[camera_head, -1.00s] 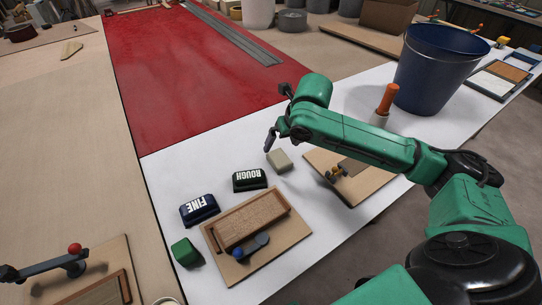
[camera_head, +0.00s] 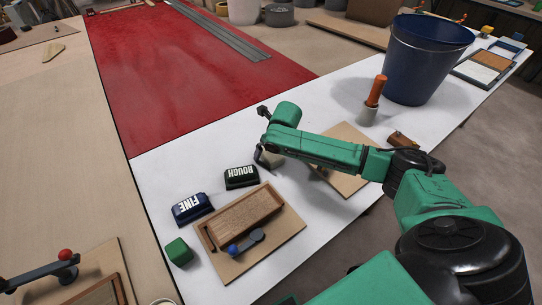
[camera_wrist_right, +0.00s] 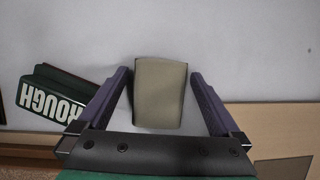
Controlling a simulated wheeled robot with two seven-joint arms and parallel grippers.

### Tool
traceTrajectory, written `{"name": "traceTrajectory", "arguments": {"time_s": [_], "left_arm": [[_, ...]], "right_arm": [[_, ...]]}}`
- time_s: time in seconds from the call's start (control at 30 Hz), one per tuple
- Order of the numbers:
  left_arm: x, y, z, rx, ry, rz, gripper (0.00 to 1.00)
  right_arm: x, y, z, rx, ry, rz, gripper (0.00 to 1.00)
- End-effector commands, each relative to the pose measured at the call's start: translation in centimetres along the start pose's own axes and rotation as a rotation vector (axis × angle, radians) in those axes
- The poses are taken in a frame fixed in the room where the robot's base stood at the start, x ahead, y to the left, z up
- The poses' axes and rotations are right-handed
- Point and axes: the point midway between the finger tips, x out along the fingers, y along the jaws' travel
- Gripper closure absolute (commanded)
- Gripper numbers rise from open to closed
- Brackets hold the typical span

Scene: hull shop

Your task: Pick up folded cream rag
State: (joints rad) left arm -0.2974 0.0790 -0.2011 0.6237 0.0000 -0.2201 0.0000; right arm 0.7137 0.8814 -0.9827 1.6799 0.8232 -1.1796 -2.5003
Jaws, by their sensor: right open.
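The folded cream rag (camera_wrist_right: 159,95) lies on the white table top. In the right wrist view it sits between the two fingers of my right gripper (camera_wrist_right: 159,76), with a gap on each side. The gripper is open and straddles the rag without visible contact. In the head view my right gripper (camera_head: 264,158) is down at the rag (camera_head: 275,161), which its fingers and arm partly hide. My left gripper does not show.
The green ROUGH block (camera_head: 241,176) stands close left of the gripper, with the blue FINE block (camera_head: 193,208) beyond. A board with a wooden tray (camera_head: 245,216) lies nearer. A blue bucket (camera_head: 426,62) and an orange-handled tool (camera_head: 376,90) stand to the right.

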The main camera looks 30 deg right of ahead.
Motion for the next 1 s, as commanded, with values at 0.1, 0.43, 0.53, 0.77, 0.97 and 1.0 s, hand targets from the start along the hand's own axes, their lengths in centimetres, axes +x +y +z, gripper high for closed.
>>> {"name": "traceTrajectory", "arguments": {"time_s": [0.1,0.43,0.53,0.77,0.97,1.0], "left_arm": [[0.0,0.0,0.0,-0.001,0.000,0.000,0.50],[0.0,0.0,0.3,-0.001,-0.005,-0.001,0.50],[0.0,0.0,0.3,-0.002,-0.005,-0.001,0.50],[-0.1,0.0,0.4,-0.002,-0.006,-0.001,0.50],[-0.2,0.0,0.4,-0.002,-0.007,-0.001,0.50],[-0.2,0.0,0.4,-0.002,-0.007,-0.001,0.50]], "right_arm": [[-0.1,0.0,0.0,0.000,0.000,0.000,0.08],[-0.1,0.0,0.0,0.001,0.000,0.000,0.80],[-0.1,0.0,0.1,0.001,-0.001,0.000,0.80],[-2.2,0.0,1.0,0.000,-0.004,0.000,0.80],[-8.1,-0.1,3.5,0.000,-0.009,0.000,0.80],[-9.6,0.0,4.1,0.001,-0.009,0.000,0.80]]}}
